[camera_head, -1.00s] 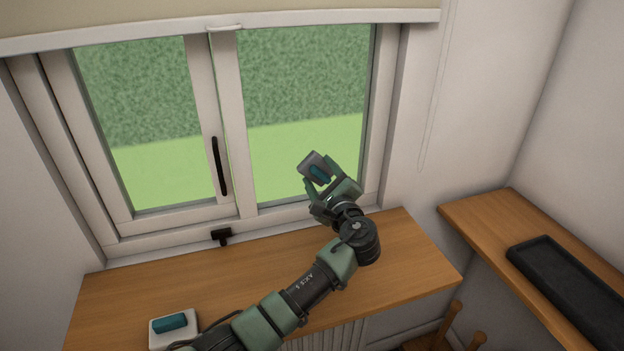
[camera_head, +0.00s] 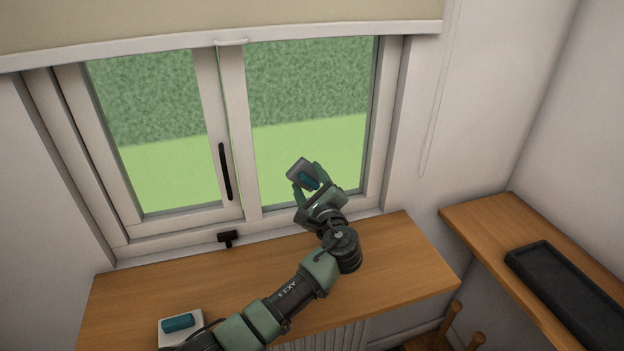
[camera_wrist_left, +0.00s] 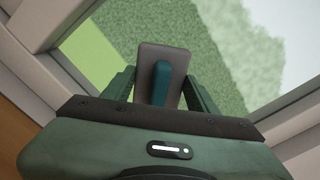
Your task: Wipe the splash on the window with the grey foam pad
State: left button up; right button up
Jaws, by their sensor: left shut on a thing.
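My left gripper (camera_head: 308,185) is shut on the teal grip of the grey foam pad (camera_head: 298,167), in front of the lower part of the right window pane (camera_head: 330,110). In the left wrist view the grey pad (camera_wrist_left: 147,58) sits upright between the fingers, its teal grip towards me, with the glass behind it. I cannot tell whether the pad touches the glass. I make out no splash on the window in either view; the pad and gripper hide part of the pane. My right gripper is not in view.
A white pad with a teal grip (camera_head: 180,324) lies at the wooden bench's (camera_head: 150,290) front left. A black handle (camera_head: 224,172) is on the window's middle frame, and a black latch (camera_head: 228,237) is below. A dark tray (camera_head: 570,290) lies on the right shelf (camera_head: 475,215).

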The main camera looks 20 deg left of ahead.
pick_arm(q)
jog(key=shift+a, duration=0.15)
jog(key=shift+p+v, duration=0.65)
jog(key=shift+v, duration=0.2)
jog(key=p+v, duration=0.1)
jog(key=v, duration=0.2)
jog(key=shift+s, duration=0.2)
jog(key=shift+s+d+f, duration=0.1)
jog(key=shift+s+d, duration=0.15)
jog(key=shift+d, duration=0.1)
jog(key=shift+s+d, duration=0.1)
jog(key=shift+p+v, duration=0.7)
jog(key=shift+v, duration=0.65)
